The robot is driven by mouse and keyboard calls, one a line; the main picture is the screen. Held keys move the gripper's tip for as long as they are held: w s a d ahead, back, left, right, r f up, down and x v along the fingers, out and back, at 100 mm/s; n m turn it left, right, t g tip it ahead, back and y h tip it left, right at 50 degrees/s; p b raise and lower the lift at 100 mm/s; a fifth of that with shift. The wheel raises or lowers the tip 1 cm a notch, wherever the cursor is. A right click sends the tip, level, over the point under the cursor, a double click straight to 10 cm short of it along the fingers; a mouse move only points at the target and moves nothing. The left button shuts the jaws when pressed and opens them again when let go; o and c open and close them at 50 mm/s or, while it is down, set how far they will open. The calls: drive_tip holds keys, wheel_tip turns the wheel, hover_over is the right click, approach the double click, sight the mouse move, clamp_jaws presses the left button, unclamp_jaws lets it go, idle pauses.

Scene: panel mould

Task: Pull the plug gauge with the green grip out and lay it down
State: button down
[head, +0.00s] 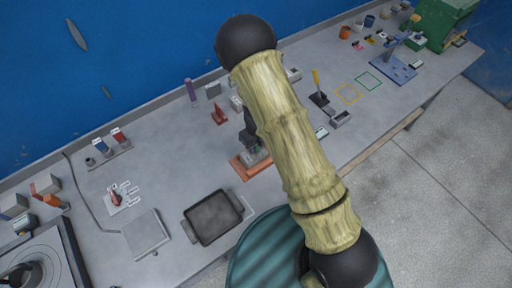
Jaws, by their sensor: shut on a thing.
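My gripper (251,139) is dark and partly hidden behind my own pale arm, near the middle of the head view. It points down over a grey block (253,159) on an orange-brown base (239,168). It is shut on the plug gauge at the block, of which little more than a dark greenish patch shows. I cannot tell how deep the gauge sits in the block.
A dark tray (212,217) lies in front of the base, with a grey plate (146,233) to its left. A rack (110,158) with blue and red pieces stands at the back left. Yellow (347,94) and green (368,81) outlines mark free bench at the right.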

drive_tip(key=shift+r+p, duration=2.8)
drive_tip(key=shift+r, duration=0.1)
drive_tip(key=shift+r+p, duration=2.05)
drive_tip(key=shift+p, duration=0.05)
drive_tip(key=shift+f, duration=0.1)
